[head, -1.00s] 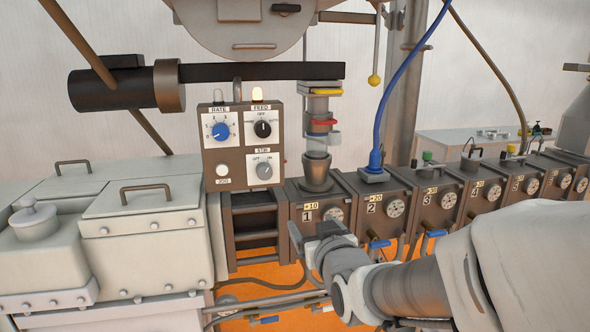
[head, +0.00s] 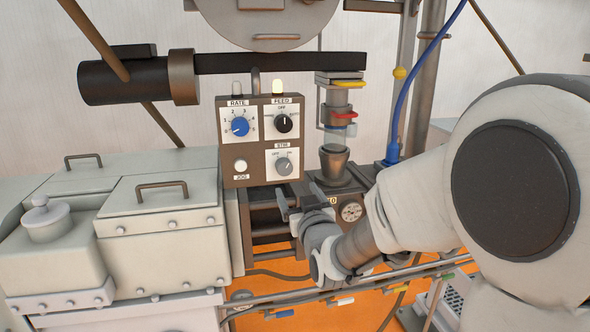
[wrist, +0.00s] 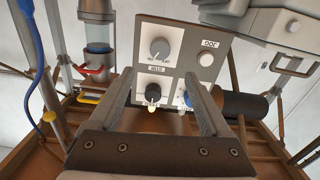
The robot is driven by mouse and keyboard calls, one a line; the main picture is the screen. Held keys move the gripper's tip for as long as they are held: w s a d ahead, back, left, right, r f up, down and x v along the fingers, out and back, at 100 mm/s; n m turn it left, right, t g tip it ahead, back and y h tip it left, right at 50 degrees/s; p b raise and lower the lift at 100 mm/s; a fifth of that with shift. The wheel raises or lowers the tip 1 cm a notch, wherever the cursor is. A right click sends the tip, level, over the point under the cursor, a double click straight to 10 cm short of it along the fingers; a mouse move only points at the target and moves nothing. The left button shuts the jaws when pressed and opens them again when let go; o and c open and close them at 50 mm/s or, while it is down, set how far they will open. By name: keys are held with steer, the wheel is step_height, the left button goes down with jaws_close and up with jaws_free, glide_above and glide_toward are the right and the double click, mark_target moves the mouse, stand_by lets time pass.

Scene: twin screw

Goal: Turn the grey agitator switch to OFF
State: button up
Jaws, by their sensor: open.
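The grey agitator switch (head: 284,166) is a round knob under the STIR label, at the lower right of the control box (head: 233,178). Its pointer looks tilted to the ON side, but it is too small to be sure. In the wrist view the box is upside down and the grey switch (wrist: 160,48) shows beyond the fingertips, unobstructed. My gripper (head: 290,207) is open and empty, just below and in front of the box, apart from it. In the wrist view my gripper (wrist: 162,88) has its fingers spread either side of the black feed knob (wrist: 153,92).
The blue rate knob (head: 240,127), black feed knob (head: 284,123) and white jog button (head: 241,166) share the box. A glass feed tube (head: 337,120) with a red-handled valve stands close right. Grey lidded housings (head: 160,209) lie left. Pipes run below.

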mark_target(285, 169)
steer(key=p+x, duration=0.2)
steer(key=x, duration=0.9)
steer(key=shift+w+a+f+p, duration=0.1)
steer(key=shift+w+p, duration=0.2)
jaws_close()
